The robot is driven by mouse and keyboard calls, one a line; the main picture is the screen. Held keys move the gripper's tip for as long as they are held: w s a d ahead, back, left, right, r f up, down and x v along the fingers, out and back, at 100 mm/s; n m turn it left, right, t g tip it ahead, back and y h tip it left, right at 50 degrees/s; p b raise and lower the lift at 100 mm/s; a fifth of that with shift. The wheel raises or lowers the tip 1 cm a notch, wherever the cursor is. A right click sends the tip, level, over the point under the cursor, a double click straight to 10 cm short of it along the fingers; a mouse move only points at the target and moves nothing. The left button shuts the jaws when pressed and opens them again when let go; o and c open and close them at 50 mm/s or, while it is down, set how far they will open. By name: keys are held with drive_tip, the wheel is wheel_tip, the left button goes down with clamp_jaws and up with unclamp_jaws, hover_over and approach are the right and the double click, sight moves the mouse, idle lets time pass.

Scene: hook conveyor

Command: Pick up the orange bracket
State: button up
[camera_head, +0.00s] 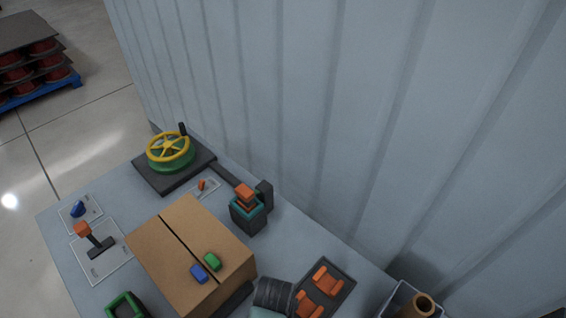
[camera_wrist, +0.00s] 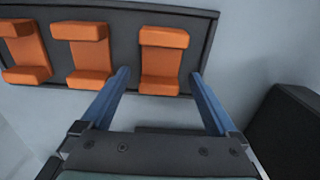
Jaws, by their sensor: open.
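Three orange brackets lie in a row in a dark tray (camera_wrist: 204,40) in the wrist view: the right one (camera_wrist: 162,60), the middle one (camera_wrist: 86,55) and the left one (camera_wrist: 27,52). Two orange brackets also show in the head view, a farther one (camera_head: 327,280) and a nearer one (camera_head: 306,305). My gripper (camera_wrist: 160,75) is open and empty, its blue fingers apart. The fingertips appear to either side of the lower part of the right bracket. I cannot tell the height gap. My arm partly hides the tray's near side in the head view.
On the table stand a cardboard box (camera_head: 175,250) with blue and green buttons, a yellow-green handwheel (camera_head: 170,150), a teal and orange device (camera_head: 247,208) and a lever plate (camera_head: 112,262). A bin (camera_head: 398,300) holding a brown cylinder stands right of the tray. A corrugated wall (camera_head: 300,110) rises behind.

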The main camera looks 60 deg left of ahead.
drive_tip(key=c, duration=1.4)
drive_tip(key=shift+r, duration=0.1)
drive_tip(key=shift+c, duration=0.2)
